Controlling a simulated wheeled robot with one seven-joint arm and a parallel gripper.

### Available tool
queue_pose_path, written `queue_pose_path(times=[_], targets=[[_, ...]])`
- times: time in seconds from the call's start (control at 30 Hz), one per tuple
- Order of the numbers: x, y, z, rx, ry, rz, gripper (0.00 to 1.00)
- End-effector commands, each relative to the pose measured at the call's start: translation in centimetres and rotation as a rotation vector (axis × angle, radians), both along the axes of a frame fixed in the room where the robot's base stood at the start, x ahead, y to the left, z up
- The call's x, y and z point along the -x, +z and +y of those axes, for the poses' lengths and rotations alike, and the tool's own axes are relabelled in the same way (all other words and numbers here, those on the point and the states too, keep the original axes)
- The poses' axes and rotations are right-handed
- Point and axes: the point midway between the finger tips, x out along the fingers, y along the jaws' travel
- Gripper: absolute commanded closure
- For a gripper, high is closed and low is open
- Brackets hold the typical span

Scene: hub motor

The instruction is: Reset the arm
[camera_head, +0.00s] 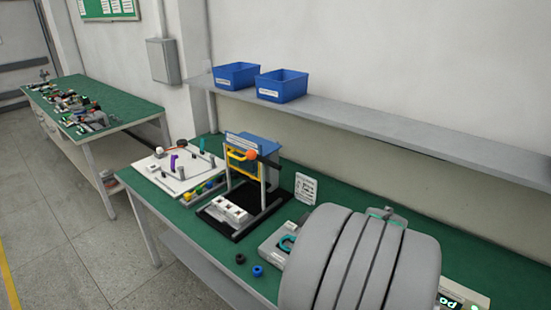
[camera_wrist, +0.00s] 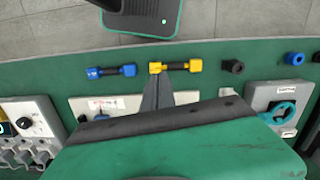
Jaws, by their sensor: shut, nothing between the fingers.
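My gripper (camera_wrist: 157,80) shows in the wrist view as dark narrow fingers, closed together and empty. The fingertips overlap the left end of a yellow connector-like piece (camera_wrist: 182,66) lying on the green bench. I cannot tell whether they touch it. A similar blue piece (camera_wrist: 110,71) lies just to its left. In the head view a large grey rounded part of my arm (camera_head: 360,262) fills the lower right and hides my gripper and much of the bench beyond it.
A black knob (camera_head: 240,258) and blue knob (camera_head: 258,271) lie near the bench's front edge. A grey box with a teal ring (camera_wrist: 262,98) stands right of the fingers. A black-based stand (camera_head: 236,222) is left of my arm. Blue bins (camera_head: 281,86) sit on the shelf above.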

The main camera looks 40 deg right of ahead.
Motion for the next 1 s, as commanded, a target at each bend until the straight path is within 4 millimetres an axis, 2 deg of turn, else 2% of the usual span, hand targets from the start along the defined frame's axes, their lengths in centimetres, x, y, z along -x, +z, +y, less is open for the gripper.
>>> queue_pose_path(times=[0.03, 0.17, 0.27, 0.4, 0.5, 0.6, 0.7, 1.0], targets=[[-2.1, 1.0, 1.7, 0.028, 0.087, -0.012, 1.00], [-7.3, 3.6, 7.0, 0.102, 0.336, -0.062, 1.00], [-11.3, 6.0, 12.0, 0.172, 0.561, -0.132, 1.00], [-16.3, 10.5, 19.4, 0.265, 0.866, -0.280, 1.00], [-17.8, 12.5, 24.4, 0.287, 1.037, -0.363, 1.00], [-18.1, 13.0, 27.6, 0.280, 1.143, -0.396, 1.00], [-18.2, 13.0, 28.7, 0.271, 1.183, -0.401, 1.00], [-18.2, 13.0, 28.7, 0.270, 1.184, -0.400, 1.00]])
